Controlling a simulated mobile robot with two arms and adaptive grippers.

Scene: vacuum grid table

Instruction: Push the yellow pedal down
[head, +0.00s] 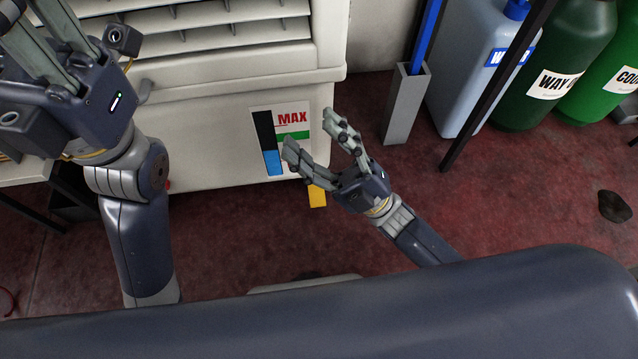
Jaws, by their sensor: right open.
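The yellow pedal (317,196) sticks out low from the front of the cream machine (215,150), near the floor, below the gauge panel. My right gripper (315,128) is open and empty, just above and to the right of the pedal in the picture. Its left finger overlaps the gauge panel and partly hides the area above the pedal. I cannot tell whether the gripper touches the machine; it shows apart from the pedal. My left gripper (50,35) is at the upper left, its fingers reaching up and cut off by the picture edge.
A grey holder (405,105) with a blue rod, a light blue jug (465,90) and green bottles (553,60) stand at the right. A thin dark pole (487,98) slants there. A dark spot (614,206) lies on the red floor, otherwise clear.

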